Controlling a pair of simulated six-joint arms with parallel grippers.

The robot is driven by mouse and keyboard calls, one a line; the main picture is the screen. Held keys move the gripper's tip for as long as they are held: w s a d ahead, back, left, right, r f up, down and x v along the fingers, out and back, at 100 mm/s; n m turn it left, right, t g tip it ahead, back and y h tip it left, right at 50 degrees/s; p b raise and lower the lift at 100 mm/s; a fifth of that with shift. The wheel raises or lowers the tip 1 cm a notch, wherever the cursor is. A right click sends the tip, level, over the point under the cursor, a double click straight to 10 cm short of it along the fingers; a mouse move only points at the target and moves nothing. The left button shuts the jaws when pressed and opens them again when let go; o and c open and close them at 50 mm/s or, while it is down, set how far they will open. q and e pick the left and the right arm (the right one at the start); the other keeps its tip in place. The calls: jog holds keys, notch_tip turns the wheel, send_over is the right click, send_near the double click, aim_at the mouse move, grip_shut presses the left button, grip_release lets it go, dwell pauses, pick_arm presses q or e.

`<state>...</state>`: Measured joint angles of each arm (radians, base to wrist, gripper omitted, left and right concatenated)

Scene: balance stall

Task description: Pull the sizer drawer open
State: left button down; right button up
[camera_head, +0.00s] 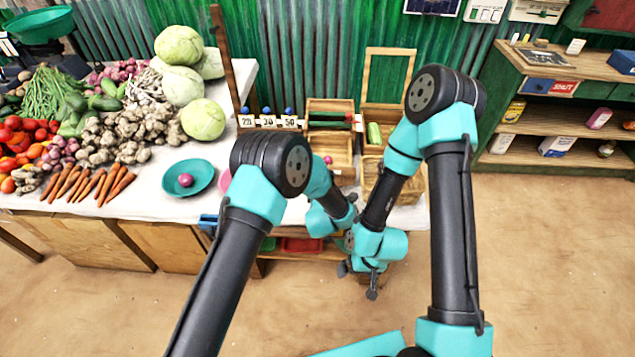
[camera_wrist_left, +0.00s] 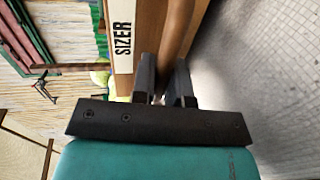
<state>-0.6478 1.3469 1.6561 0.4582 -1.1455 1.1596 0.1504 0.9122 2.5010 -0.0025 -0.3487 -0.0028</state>
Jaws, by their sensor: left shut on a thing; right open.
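In the left wrist view, the sizer drawer (camera_wrist_left: 123,75) shows as a wooden front with a white "SIZER" label (camera_wrist_left: 122,35). A rounded brown wooden handle (camera_wrist_left: 178,30) runs beside the label. My left gripper (camera_wrist_left: 167,72) is shut on the handle, with one dark finger on each side of it. In the head view my arms hide the left gripper and the drawer front, so how far the drawer is out cannot be told. My right gripper (camera_head: 358,283) is open and empty, pointing down in front of the stall.
The stall table (camera_head: 150,190) holds vegetables, a teal bowl (camera_head: 188,178) and wooden boxes (camera_head: 330,147). A red tray (camera_head: 302,245) shows under its edge. A green shelf unit (camera_head: 545,105) stands at the right. The floor in front is clear.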

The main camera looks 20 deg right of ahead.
pick_arm(q)
jog(key=c, duration=1.1)
grip_release()
jog(key=shift+c, duration=0.2)
